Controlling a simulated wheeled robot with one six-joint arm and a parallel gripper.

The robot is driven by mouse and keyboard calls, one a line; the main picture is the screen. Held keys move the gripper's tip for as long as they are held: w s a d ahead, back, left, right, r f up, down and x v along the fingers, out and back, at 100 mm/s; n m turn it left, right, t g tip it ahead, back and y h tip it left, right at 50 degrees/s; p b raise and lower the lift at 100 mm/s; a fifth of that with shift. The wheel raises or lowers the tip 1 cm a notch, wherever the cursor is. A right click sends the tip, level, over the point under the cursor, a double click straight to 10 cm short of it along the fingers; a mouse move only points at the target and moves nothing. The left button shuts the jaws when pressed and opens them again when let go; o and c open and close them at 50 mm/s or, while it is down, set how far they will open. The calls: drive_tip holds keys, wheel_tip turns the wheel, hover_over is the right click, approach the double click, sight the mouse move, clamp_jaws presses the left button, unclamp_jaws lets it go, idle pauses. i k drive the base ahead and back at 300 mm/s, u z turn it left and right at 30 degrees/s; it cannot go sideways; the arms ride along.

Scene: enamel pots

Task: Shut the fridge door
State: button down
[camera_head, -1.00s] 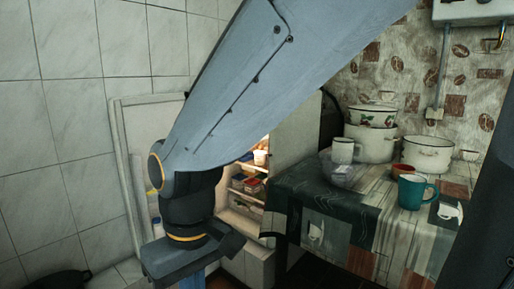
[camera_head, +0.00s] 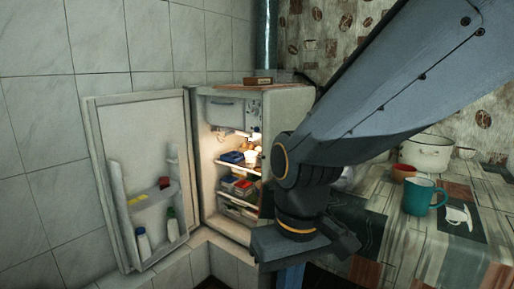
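The fridge (camera_head: 290,103) stands in the corner, with its lit inside showing shelves of food. Its door (camera_head: 143,122) is swung wide open to the left, against or close to the tiled wall. The door's inner side faces me, with bottles and small packs in its racks. My gripper (camera_head: 303,246) is in front of and to the right of the fridge, well apart from the door. It hides the lower right part of the fridge. It points downward, and its fingers are not clear enough to show whether they are open or shut.
A table with a patterned cloth (camera_head: 400,245) is on the right, partly behind my arm. It bears a teal mug (camera_head: 424,197), a reddish bowl (camera_head: 403,172) and a white pot (camera_head: 427,152). A small box (camera_head: 257,80) lies on the fridge top. A tiled ledge (camera_head: 190,255) runs below the door.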

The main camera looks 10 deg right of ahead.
sight(135, 140)
drive_tip(key=u, duration=0.5)
drive_tip(key=k, duration=0.6)
drive_tip(key=u, duration=0.7)
drive_tip(key=i, duration=1.15)
drive_tip(key=z, duration=0.9)
drive_tip(key=i, duration=0.45)
drive_tip(key=z, duration=0.45)
